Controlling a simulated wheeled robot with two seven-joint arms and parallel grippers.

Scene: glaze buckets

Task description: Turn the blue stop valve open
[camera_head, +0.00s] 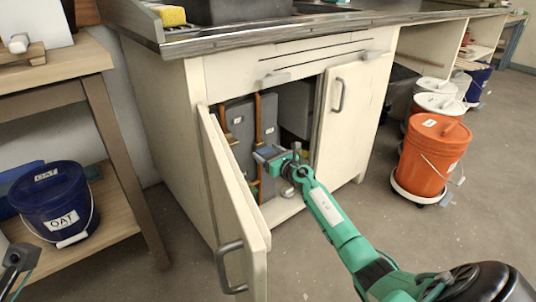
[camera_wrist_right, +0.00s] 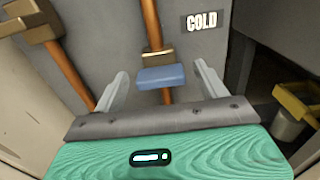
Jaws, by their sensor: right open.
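The blue stop valve handle (camera_wrist_right: 161,77) sits on an upright copper pipe (camera_wrist_right: 152,24) inside the cabinet, just below a brass fitting. It lies crosswise to the pipe. A COLD label (camera_wrist_right: 201,22) is on the grey panel to its upper right. My right gripper (camera_wrist_right: 160,88) is open, with one finger on each side of the handle and a gap at both sides. In the head view the right gripper (camera_head: 266,154) reaches into the cabinet opening, and it largely covers the valve there.
The left cabinet door (camera_head: 228,205) stands open toward me, left of my right arm. The right door (camera_head: 350,115) is beside the opening. A second copper pipe (camera_wrist_right: 66,70) with a brown fitting is to the left. An orange bucket (camera_head: 432,155) stands on the floor at right.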

